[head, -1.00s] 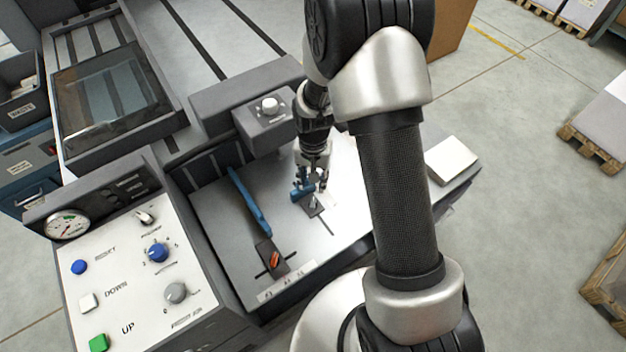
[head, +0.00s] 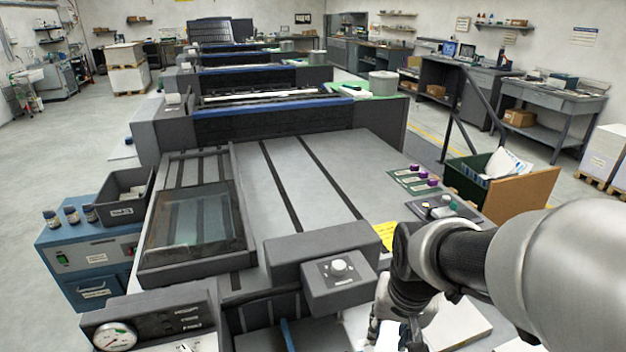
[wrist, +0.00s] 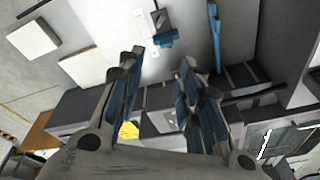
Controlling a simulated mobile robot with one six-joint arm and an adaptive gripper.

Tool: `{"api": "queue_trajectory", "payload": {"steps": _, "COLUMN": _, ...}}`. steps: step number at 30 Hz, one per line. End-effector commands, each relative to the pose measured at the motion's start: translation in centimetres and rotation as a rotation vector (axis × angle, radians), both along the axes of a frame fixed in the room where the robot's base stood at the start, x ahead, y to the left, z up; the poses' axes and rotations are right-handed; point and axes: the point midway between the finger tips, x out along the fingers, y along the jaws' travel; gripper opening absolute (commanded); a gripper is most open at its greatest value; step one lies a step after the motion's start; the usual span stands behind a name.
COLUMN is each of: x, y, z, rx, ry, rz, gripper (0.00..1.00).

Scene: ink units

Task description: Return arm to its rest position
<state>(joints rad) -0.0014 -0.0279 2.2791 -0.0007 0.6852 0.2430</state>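My gripper (wrist: 159,64) shows in the wrist view with its blue-padded fingers apart and nothing between them. It is above the metal plate (wrist: 188,35), clear of the things on it. A small dark fitting (wrist: 160,18) with a blue part and a long blue bar (wrist: 215,38) lie beyond the fingertips. In the head view my arm comes in from the lower right and bends down near the press's knob box (head: 340,285). The fingertips are hidden or cut off at the bottom edge there.
The glass-topped panel (head: 195,222) and gauge panel (head: 150,325) stand left of my arm. A green bin (head: 470,178), a brown board (head: 522,196) and several purple-capped items (head: 432,181) are at the right. White blocks (wrist: 33,38) lie beside the plate. The press bed's middle is clear.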

Motion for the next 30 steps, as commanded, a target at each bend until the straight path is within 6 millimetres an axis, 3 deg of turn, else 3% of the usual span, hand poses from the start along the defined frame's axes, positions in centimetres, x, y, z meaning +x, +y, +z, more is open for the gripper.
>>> {"api": "queue_trajectory", "payload": {"steps": 1, "x": -1.4, "y": 0.0, "z": 1.8, "rx": -0.005, "ry": -0.031, "rz": 0.021, "gripper": 0.33}}
{"api": "queue_trajectory", "payload": {"steps": 6, "x": -6.5, "y": -0.1, "z": 5.9, "rx": -0.028, "ry": -0.102, "rz": 0.104, "gripper": 0.33}}
{"api": "queue_trajectory", "payload": {"steps": 12, "x": -11.8, "y": -0.1, "z": 8.0, "rx": -0.057, "ry": -0.170, "rz": 0.185, "gripper": 0.33}}
{"api": "queue_trajectory", "payload": {"steps": 15, "x": -13.4, "y": -0.1, "z": 8.3, "rx": -0.067, "ry": -0.189, "rz": 0.211, "gripper": 0.33}}
{"api": "queue_trajectory", "payload": {"steps": 20, "x": -14.5, "y": -0.1, "z": 8.4, "rx": -0.075, "ry": -0.201, "rz": 0.228, "gripper": 0.33}}
{"api": "queue_trajectory", "payload": {"steps": 30, "x": -14.5, "y": -0.1, "z": 8.4, "rx": -0.075, "ry": -0.201, "rz": 0.228, "gripper": 0.33}}
